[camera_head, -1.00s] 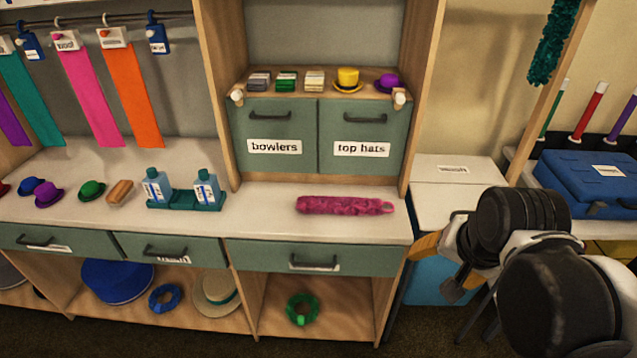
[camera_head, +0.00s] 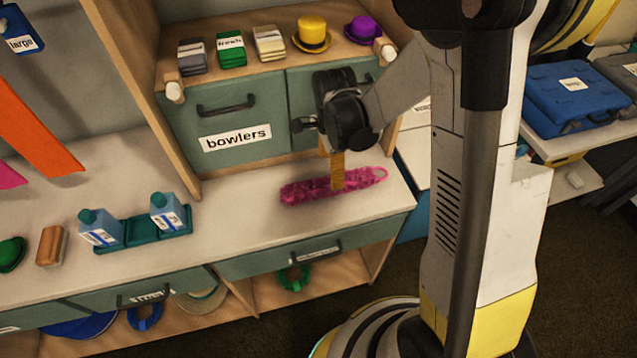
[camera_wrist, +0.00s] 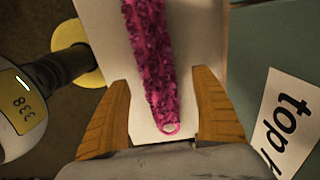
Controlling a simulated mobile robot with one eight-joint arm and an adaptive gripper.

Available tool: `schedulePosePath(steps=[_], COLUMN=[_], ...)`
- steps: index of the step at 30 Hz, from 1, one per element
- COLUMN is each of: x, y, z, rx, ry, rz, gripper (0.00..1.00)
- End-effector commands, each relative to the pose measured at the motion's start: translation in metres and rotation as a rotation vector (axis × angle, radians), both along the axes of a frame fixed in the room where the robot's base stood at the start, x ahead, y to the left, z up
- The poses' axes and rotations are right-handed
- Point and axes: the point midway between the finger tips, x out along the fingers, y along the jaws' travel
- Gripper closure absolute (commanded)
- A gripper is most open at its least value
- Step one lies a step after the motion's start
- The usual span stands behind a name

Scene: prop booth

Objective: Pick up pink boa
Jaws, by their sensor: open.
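The pink boa (camera_head: 318,187) lies on the white counter (camera_head: 240,215) in front of the bowlers and top hats doors. It is a fluffy magenta strip with a loop at its right end in the head view. My gripper (camera_head: 337,178) is above the boa, pointing down, and its orange finger covers part of it in that view. In the wrist view the boa (camera_wrist: 150,65) runs between the two spread orange fingers (camera_wrist: 165,115), with its looped end close to the palm. The gripper is open and holds nothing. I cannot tell whether the fingers touch the boa.
Two blue bottles stand in a teal tray (camera_head: 135,240) to the left on the counter. The bowlers door (camera_head: 235,118) rises behind the boa. A shelf above holds a yellow hat (camera_head: 313,33) and a purple hat (camera_head: 362,32).

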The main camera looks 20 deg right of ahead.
Motion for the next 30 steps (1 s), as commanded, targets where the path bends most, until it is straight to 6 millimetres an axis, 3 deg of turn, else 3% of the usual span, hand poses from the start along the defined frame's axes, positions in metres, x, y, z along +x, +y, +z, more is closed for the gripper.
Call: schedulePosePath(steps=[8, 16, 23, 24, 29, 30], x=[-0.002, -0.008, -0.008, -0.008, -0.008, -0.008], y=[-0.001, -0.002, -0.002, -0.002, -0.002, -0.002], z=[-0.023, -0.064, -0.065, -0.065, -0.065, -0.065], rx=[0.0, 0.0, 0.0, 0.0, 0.0, 0.0], ry=[-0.001, -0.001, -0.001, -0.001, -0.001, -0.001], rz=[0.001, 0.002, 0.002, 0.002, 0.002, 0.002], gripper=[0.24, 0.24, 0.24, 0.29, 0.78, 0.81])
